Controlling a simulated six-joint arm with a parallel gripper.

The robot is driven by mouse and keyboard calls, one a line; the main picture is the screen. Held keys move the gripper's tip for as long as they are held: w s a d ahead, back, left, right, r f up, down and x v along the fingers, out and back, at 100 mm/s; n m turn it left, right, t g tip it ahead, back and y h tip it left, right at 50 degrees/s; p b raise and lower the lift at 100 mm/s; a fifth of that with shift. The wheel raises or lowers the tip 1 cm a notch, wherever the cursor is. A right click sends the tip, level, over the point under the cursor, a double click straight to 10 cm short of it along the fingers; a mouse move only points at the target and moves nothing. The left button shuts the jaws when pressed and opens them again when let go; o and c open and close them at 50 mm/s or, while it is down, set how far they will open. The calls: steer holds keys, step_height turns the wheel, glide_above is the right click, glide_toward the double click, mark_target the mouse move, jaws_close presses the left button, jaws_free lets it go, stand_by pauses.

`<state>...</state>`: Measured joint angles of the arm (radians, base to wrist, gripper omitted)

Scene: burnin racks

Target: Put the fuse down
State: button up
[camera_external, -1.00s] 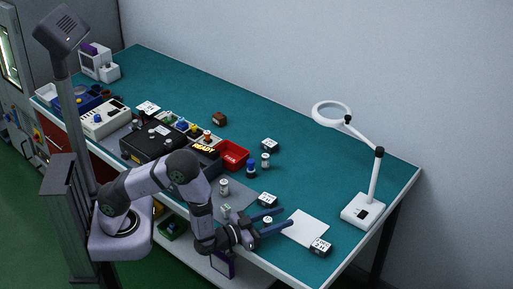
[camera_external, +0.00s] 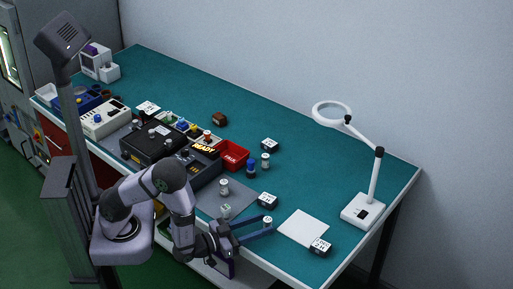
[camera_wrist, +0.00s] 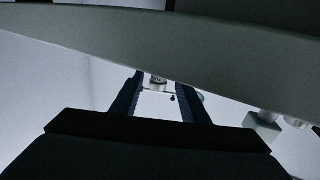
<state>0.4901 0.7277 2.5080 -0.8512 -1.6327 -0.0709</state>
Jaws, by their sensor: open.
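A small pale cylinder with a light top, which looks like the fuse (camera_external: 267,221), stands upright on the green bench (camera_external: 330,165) near its front edge. My gripper (camera_external: 265,224) is open and low at that edge, its two long dark fingers reaching in from the left. The cylinder is near the fingertips and nothing looks clamped. In the wrist view the fingers (camera_wrist: 160,77) are spread wide and a small grey cylinder (camera_wrist: 158,80) shows in the gap near their ends, with space on both sides. Its lower part is hard to make out there.
A labelled dark block (camera_external: 267,201) sits just behind the fingers. A white sheet (camera_external: 303,228) and another labelled block (camera_external: 320,247) lie to the right. Similar cylinders (camera_external: 224,187) stand to the left, near a red bin (camera_external: 234,155). A magnifier lamp (camera_external: 363,210) stands at right.

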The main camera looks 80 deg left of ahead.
steer(key=shift+o, duration=0.4)
steer(key=shift+s+d, duration=0.1)
steer(key=shift+s, duration=0.1)
steer(key=shift+r, duration=0.1)
steer(key=p, duration=0.1)
steer(key=r+p, duration=0.1)
steer(key=shift+w+a+m+h+p, duration=0.2)
steer(key=shift+w+m+h+p, duration=0.1)
steer(key=shift+h+p, duration=0.1)
steer(key=p, duration=0.2)
steer(key=m+g+h+p, duration=0.1)
steer(key=shift+w+a+r+p, duration=0.25)
steer(key=shift+w+r+p, duration=0.05)
steer(key=shift+r+p, duration=0.1)
steer(key=shift+r+m+g+h+p, duration=0.15)
steer(key=shift+m+g+h+p, duration=0.15)
steer(key=shift+h+p, duration=0.6)
steer(key=g+h+p, duration=0.1)
steer(key=p, duration=0.2)
steer(key=shift+s+a+r+m, duration=0.1)
steer(key=shift+m, duration=0.3)
steer(key=h+p, duration=0.1)
steer(key=p, duration=0.1)
steer(key=shift+s+m+g+p, duration=0.3)
steer(key=shift+s, duration=0.1)
steer(key=shift+f, duration=0.3)
steer(key=shift+d+f+b, duration=0.1)
steer(key=shift+d+b, duration=0.1)
steer(key=shift+b, duration=0.1)
